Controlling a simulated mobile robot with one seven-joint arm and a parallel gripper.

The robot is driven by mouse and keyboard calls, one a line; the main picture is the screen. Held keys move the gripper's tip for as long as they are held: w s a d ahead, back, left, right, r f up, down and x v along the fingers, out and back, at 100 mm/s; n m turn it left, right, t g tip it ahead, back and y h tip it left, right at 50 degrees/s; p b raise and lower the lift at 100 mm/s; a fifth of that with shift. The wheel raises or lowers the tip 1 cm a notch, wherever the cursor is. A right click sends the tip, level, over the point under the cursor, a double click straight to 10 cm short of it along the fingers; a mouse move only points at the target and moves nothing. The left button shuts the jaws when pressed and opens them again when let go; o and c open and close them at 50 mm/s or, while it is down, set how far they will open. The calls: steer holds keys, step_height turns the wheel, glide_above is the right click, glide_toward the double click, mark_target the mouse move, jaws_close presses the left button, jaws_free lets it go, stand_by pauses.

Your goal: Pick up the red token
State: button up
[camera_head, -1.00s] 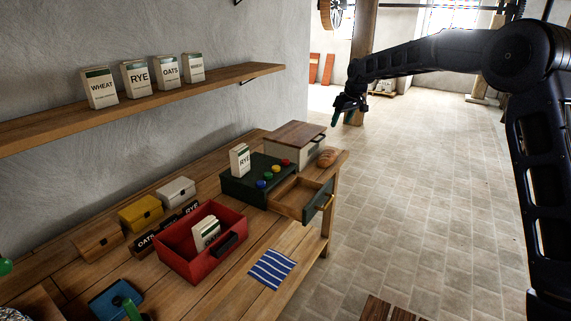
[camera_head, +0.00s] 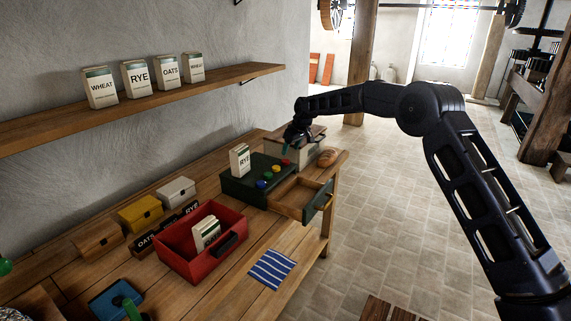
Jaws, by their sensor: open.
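The red token (camera_head: 285,162) is a small round piece at the back right end of a row on top of the dark green drawer box (camera_head: 238,188). A green token (camera_head: 276,169), a yellow token (camera_head: 269,174) and a blue token (camera_head: 261,184) lie in the same row. My gripper (camera_head: 286,148) points down just above the red token, close to it in the picture. It is open and empty; its fingers are small and dark here, and the exact height above the token is hard to tell.
A RYE packet (camera_head: 240,160) stands on the green box beside the tokens. The box's drawer (camera_head: 299,198) is pulled out. A wooden-lidded box (camera_head: 313,152) is behind my gripper, with a bread loaf (camera_head: 327,157) beside it. A red bin (camera_head: 181,262) is nearer. The shelf (camera_head: 150,99) runs along the wall.

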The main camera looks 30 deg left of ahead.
mark_target(286, 161)
steer(key=shift+x, duration=3.45)
steer(key=shift+s+d, duration=0.1)
steer(key=shift+d, duration=0.1)
steer(key=shift+c, duration=0.5)
steer(key=c, duration=1)
